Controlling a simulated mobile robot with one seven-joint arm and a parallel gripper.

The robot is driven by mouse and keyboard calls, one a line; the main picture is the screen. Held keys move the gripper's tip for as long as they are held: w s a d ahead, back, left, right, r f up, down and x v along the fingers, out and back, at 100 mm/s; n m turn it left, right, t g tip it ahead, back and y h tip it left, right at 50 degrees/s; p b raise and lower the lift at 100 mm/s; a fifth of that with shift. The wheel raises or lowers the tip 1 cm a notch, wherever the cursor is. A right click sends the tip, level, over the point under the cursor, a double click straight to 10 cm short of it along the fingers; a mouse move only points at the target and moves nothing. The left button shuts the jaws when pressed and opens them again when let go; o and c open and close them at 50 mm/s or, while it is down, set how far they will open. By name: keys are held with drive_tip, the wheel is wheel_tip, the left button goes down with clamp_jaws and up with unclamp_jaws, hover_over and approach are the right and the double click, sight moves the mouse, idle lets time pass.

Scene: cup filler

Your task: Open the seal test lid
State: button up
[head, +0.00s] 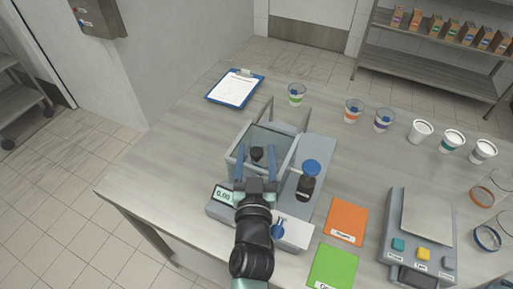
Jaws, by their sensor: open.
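The seal tester (222,207) stands on the table at the picture's middle, with a display reading 0.00 at its front left. On its back part is a clear box (238,165) with pale edges. A dark knob (257,153) shows at the box, between my fingers; I cannot tell whether it is on the lid or inside. The lid's position is hard to make out through the clear walls. My gripper (256,164) is open over the front of the box, a finger on each side of the knob. Contact is not clear.
A dark bottle with a blue cap (311,168) stands right of the box, close to my gripper. A blue lever (278,229) is at the tester's front. Orange (346,221) and green (334,267) cards, a scale (427,222) and several cups lie rightward. A clipboard (235,90) lies behind.

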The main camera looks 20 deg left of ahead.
drive_tip(key=shift+w+a, duration=0.15)
drive_tip(key=shift+w, duration=0.3)
clamp_jaws()
idle(1.2)
